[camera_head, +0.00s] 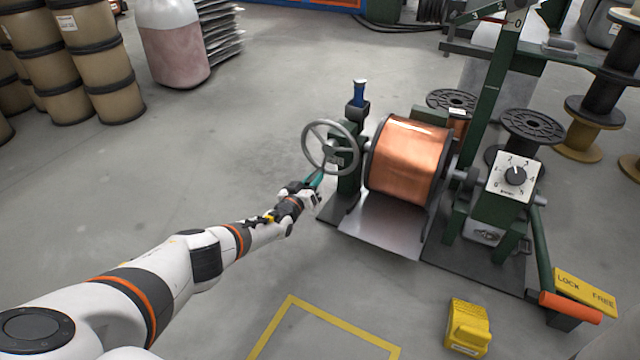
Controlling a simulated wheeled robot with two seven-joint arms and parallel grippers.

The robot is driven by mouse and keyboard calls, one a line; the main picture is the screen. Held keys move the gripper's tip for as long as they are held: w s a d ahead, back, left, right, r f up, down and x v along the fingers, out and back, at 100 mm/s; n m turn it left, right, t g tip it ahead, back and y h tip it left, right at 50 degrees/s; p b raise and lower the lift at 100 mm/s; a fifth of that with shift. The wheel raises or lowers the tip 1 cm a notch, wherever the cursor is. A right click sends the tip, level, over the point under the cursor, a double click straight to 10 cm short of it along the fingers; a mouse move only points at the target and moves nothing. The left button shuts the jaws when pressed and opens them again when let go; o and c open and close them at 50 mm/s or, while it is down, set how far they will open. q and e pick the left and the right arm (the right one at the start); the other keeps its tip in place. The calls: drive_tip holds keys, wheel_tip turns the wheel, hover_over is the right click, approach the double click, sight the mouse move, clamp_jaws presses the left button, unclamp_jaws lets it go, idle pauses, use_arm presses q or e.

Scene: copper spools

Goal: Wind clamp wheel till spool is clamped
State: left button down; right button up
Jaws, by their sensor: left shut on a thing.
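The grey spoked clamp wheel (313,131) stands on the left side of the green winding stand. The copper spool (408,160) sits between the left post and the right-hand dial unit (511,178). My left gripper (313,184) is at the lower edge of the wheel, shut on a part there; the exact contact is small and partly hidden by the gripper. Whether the spool is tightly clamped cannot be told. My right gripper is not in view.
An orange-handled lever (570,307) is beside a yellow LOCK/FREE plate (586,293) at right. A yellow box (468,327) lies on the floor, near a yellow-taped outline (290,300). Brown drums (90,60) stand far left. Floor left of the wheel is clear.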

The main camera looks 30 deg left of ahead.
use_arm(q)
drive_tip(key=shift+a+m, duration=0.45)
drive_tip(key=shift+m, duration=0.05)
drive_tip(key=shift+r, duration=0.1)
drive_tip(key=c, duration=1.2)
unclamp_jaws()
